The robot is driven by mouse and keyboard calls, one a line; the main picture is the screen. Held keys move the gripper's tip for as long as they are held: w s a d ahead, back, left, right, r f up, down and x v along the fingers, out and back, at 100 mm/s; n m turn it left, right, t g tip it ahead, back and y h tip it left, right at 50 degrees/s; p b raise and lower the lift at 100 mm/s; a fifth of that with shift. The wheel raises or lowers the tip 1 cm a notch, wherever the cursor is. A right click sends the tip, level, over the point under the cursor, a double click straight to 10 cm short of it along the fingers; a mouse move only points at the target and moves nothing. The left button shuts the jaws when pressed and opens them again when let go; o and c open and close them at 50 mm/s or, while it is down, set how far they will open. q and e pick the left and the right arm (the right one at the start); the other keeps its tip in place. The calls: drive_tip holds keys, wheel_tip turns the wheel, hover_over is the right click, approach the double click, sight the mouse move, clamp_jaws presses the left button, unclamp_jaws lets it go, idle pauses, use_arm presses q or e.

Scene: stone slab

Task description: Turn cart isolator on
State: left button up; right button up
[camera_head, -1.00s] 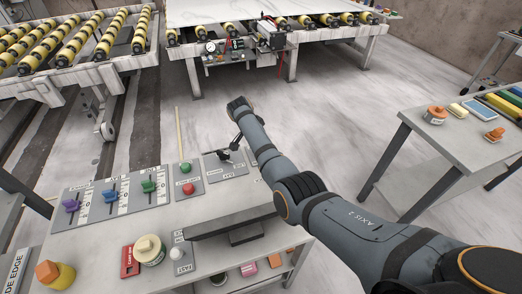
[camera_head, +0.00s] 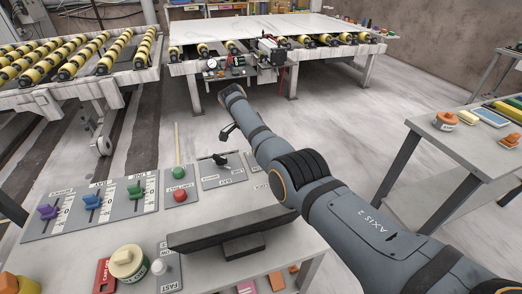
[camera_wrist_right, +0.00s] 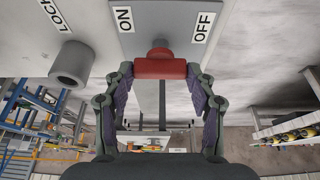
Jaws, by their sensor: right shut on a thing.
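In the right wrist view, a red handle (camera_wrist_right: 160,69) sits on a short round stem on a grey plate (camera_wrist_right: 163,30). An ON label (camera_wrist_right: 124,19) is on the plate's left and an OFF label (camera_wrist_right: 203,28) on its right. The handle lies crosswise in the picture, below both labels. My right gripper (camera_wrist_right: 161,75) is shut on the handle, with a finger at each end. In the head view my right arm reaches away past the console; its grip on the handle does not show there. My left gripper is not in view.
A grey round knob (camera_wrist_right: 72,64) by a LOCK label stands left of the handle. The console (camera_head: 90,250) holds coloured sliders, a red button (camera_head: 180,196) and a green one. A side table (camera_head: 440,150) stands at right. Roller frames (camera_head: 90,75) stand behind.

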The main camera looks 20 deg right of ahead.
drive_tip(key=o, duration=1.2)
drive_tip(key=shift+c, duration=0.2)
drive_tip(key=shift+a+r, duration=0.15)
drive_tip(key=shift+r, duration=0.15)
drive_tip(key=v, duration=0.6)
drive_tip(key=shift+a+r, duration=0.2)
drive_tip(key=shift+r, duration=0.15)
